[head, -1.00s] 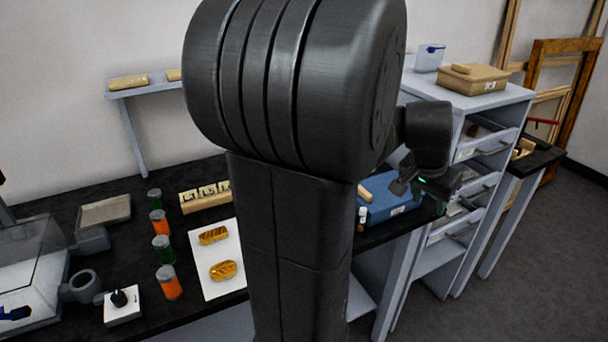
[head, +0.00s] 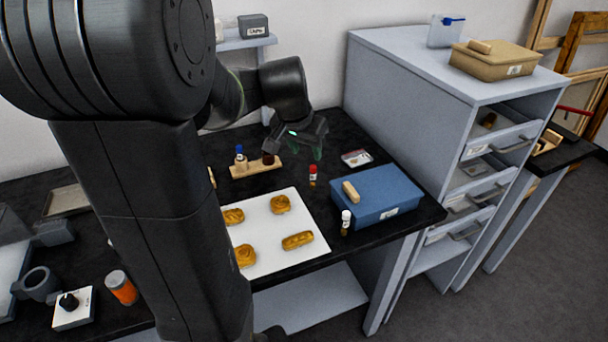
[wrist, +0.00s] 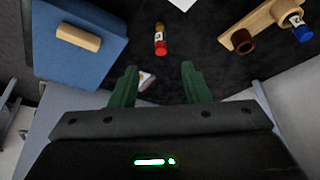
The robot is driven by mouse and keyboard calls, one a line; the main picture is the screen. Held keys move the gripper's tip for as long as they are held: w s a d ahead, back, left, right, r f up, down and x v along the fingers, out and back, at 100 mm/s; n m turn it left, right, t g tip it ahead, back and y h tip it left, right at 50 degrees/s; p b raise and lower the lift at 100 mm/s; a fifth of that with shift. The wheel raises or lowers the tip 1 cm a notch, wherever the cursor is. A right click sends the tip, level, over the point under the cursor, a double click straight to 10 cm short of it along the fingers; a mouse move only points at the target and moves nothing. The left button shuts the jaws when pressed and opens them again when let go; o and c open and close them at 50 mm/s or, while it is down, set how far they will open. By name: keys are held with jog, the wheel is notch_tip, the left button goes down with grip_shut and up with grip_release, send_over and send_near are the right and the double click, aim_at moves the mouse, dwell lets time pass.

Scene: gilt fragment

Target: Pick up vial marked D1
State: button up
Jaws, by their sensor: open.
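Several vials are in view, but I cannot read D1 on any of them. A red-capped vial with amber contents and a pale label (head: 313,176) stands on the black table; it also shows in the wrist view (wrist: 160,40), ahead of my fingers. A white-capped vial (head: 346,224) stands by the blue box's near left corner. A blue-capped vial (head: 240,156) sits in a wooden rack (head: 262,170), also in the wrist view (wrist: 298,27). My gripper (head: 300,146) is above the table's back, behind the red-capped vial, open and empty, with green fingers apart (wrist: 158,82).
A blue box (head: 385,200) with a wooden piece on top stands right of the vials. A white sheet (head: 285,255) with several golden fragments lies in front. A small pale tray (head: 357,158) lies behind the box. A grey drawer cabinet (head: 420,75) rises at the right.

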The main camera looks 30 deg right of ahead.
aim_at(312, 167)
jog(key=x, duration=0.5)
jog(key=shift+d+f, duration=0.15)
jog(key=shift+f, duration=0.2)
jog(key=shift+w+x, duration=0.15)
jog(key=shift+x, duration=1.25)
jog(key=shift+w+x, duration=0.15)
jog(key=shift+x, duration=1.25)
jog(key=shift+d+r, duration=0.15)
jog(key=shift+r, duration=0.05)
grip_shut()
